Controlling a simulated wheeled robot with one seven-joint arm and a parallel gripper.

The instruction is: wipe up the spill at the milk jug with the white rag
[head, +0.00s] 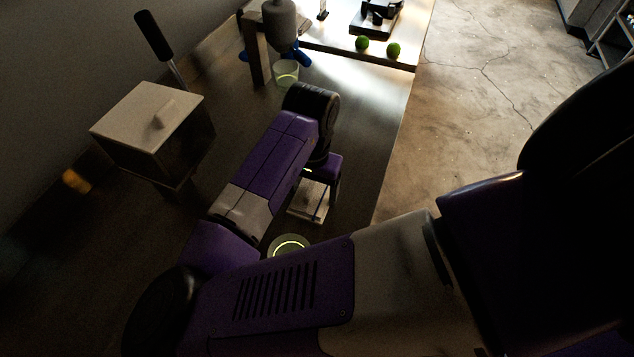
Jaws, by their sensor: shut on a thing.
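My gripper (320,184) points down over the dark counter, partly hidden by my own arm. It is shut on a pale, flat, squarish thing that looks like the white rag (306,207), low over or on the counter; I cannot tell whether it touches. Close in front of it is a round vessel with a bright greenish rim (288,243), partly covered by my arm. I cannot tell whether it is the milk jug. I cannot make out the spill in this dim light.
A box with a pale lid (150,112) stands at left. A clear glass (286,74) stands beneath a grey machine (280,24) at the back. The counter's right edge drops to the concrete floor (480,120).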

